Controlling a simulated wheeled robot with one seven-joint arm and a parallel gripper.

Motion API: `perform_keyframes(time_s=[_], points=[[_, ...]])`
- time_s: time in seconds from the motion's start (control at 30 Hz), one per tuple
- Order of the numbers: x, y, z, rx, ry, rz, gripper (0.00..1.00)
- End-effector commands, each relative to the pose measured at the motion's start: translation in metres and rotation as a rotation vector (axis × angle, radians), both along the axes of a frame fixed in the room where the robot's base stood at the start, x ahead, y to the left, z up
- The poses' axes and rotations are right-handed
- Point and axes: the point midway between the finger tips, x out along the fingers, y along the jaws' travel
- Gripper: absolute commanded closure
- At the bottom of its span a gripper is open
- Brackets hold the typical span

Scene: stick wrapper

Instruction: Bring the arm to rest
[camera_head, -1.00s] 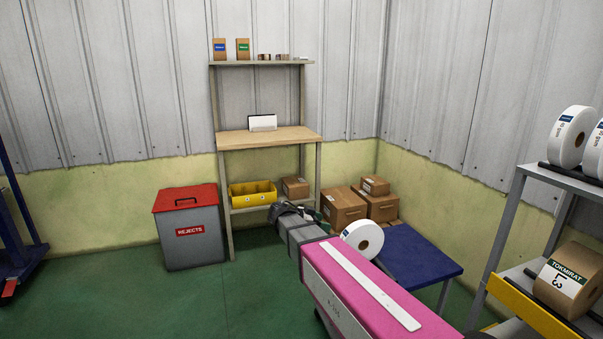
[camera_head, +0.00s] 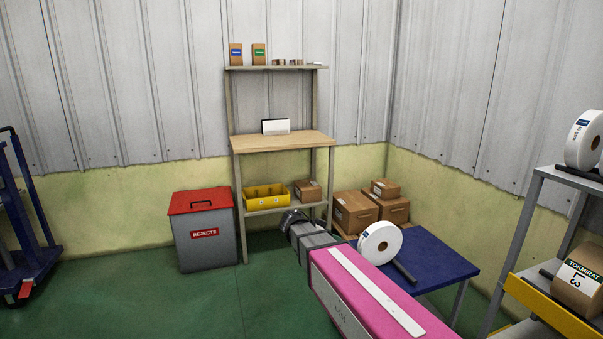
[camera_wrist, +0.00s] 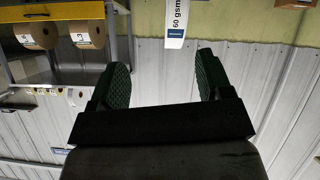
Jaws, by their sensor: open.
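My gripper (camera_head: 290,218) is at the far end of my arm, low in front of the wooden workstation, small and partly hidden by the arm in the head view. In the wrist view my gripper (camera_wrist: 162,75) has its two dark green textured pads wide apart, with nothing between them. A white reel (camera_head: 380,244) stands on edge at the blue table (camera_head: 440,265), behind my arm, apart from the gripper. A white reel's rim marked "60 gsm" (camera_wrist: 175,22) shows beyond the pads in the upside-down wrist view.
A red-lidded rejects bin (camera_head: 204,230) stands left of the workstation (camera_head: 282,140). Cardboard boxes (camera_head: 355,212) lie right of it. A reel rack (camera_head: 530,205) is at right, a blue cart (camera_head: 28,225) at far left. The green floor (camera_head: 180,300) front left is clear.

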Motion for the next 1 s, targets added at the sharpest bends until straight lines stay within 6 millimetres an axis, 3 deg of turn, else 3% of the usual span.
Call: perform_keyframes(time_s=[0.33, 0.6, 0.8, 1.0], points=[[-0.043, -0.043, -0.051, 0.182, 0.354, 0.149, 0.28], [-0.105, -0.076, -0.104, 0.475, 0.692, 0.476, 0.28], [-0.142, -0.084, -0.126, 0.657, 0.788, 0.765, 0.28], [-0.158, -0.084, -0.133, 0.736, 0.793, 0.945, 0.28]])
